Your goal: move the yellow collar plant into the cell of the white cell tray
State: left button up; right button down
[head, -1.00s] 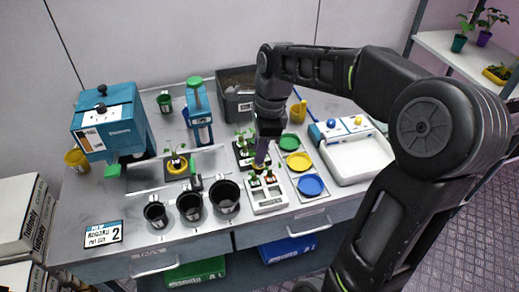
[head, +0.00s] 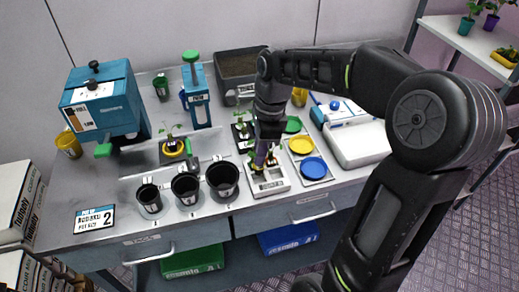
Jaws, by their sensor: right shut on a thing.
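The white cell tray (head: 271,187) stands near the front of the bench, right of the black pots. My right gripper (head: 262,158) points down over its back part and is shut on the yellow collar plant. The plant is mostly hidden by the fingers; leaves (head: 253,163) show beside them. Another small seedling (head: 272,160) shows at the tray's back right. I cannot tell whether the held plant touches the cell floor. My left gripper is not in view.
A black tray with seedlings (head: 241,131) is just behind. Black pots (head: 222,180) stand left, coloured discs (head: 313,168) right.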

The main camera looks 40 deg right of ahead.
jog(key=shift+f+b, duration=1.15)
jog(key=shift+f, duration=0.9)
jog(key=c, duration=1.4)
grip_release()
notch_tip(320, 180, up, 9)
jog(key=p, duration=0.7)
jog(key=shift+p, duration=0.35)
